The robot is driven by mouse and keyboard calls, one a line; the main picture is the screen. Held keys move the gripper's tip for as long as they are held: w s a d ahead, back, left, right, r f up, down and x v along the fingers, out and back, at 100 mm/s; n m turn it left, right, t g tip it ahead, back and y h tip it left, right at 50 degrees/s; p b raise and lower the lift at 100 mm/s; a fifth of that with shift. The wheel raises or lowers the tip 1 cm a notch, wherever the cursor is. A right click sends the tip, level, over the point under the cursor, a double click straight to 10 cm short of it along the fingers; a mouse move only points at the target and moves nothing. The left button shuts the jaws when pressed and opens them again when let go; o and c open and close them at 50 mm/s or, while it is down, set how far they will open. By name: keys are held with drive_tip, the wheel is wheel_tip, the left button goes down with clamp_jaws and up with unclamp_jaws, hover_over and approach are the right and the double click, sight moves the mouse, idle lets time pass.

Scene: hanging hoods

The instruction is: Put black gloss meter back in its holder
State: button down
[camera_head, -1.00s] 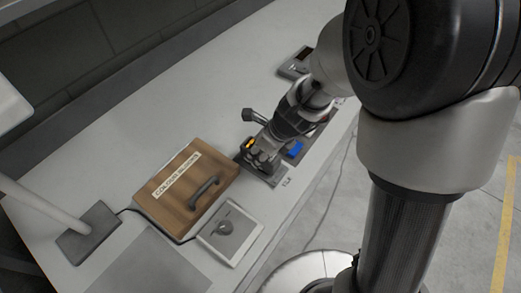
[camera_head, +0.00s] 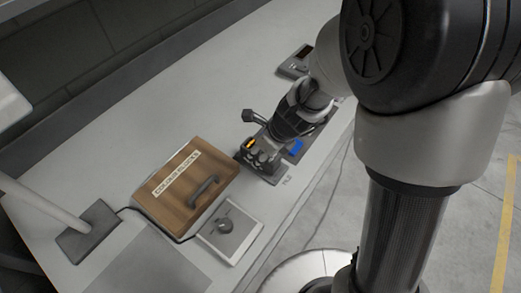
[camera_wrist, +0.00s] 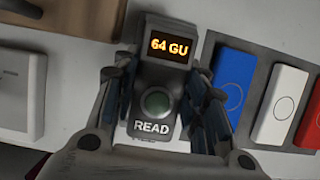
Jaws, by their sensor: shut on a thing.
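The black gloss meter (camera_wrist: 160,76) is between my gripper's fingers in the wrist view. Its lit display reads 64 GU, with a round green button and the word READ below. In the head view the meter (camera_head: 262,158) sits at my gripper (camera_head: 270,152), low over the bench at the near end of a dark tray. My gripper (camera_wrist: 160,105) is shut on the meter's sides. I cannot tell if the meter touches the surface below. No holder can be made out clearly; the meter and fingers hide what lies under them.
A dark tray (camera_wrist: 252,55) with blue (camera_wrist: 232,80), white and red tiles lies right of the meter. A wooden box (camera_head: 170,205) with a handle and a light plate (camera_head: 243,246) with a knob stand left. A dark upright object (camera_head: 250,116) is close behind my gripper.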

drive_tip(key=shift+f, duration=0.1)
drive_tip(key=c, duration=0.9)
unclamp_jaws()
drive_tip(key=v, duration=1.1)
drive_tip(key=s+d+r+n+h, duration=0.1)
drive_tip(key=s+d+r+n, duration=0.2)
drive_tip(key=s+n, duration=0.2)
drive_tip(key=s+d+r+n+t+h, duration=0.1)
drive_tip(key=s+d+r+n, duration=0.2)
drive_tip(key=n, duration=0.9)
drive_tip(key=s+d+r+n+h, duration=0.1)
drive_tip(key=s+d+r+n, duration=0.2)
drive_tip(key=s+n, duration=0.5)
drive_tip(key=shift+s+d+r+n+t+h, duration=0.15)
drive_tip(key=shift+s+r+n+t+h, duration=0.2)
drive_tip(key=shift+s+r, duration=0.2)
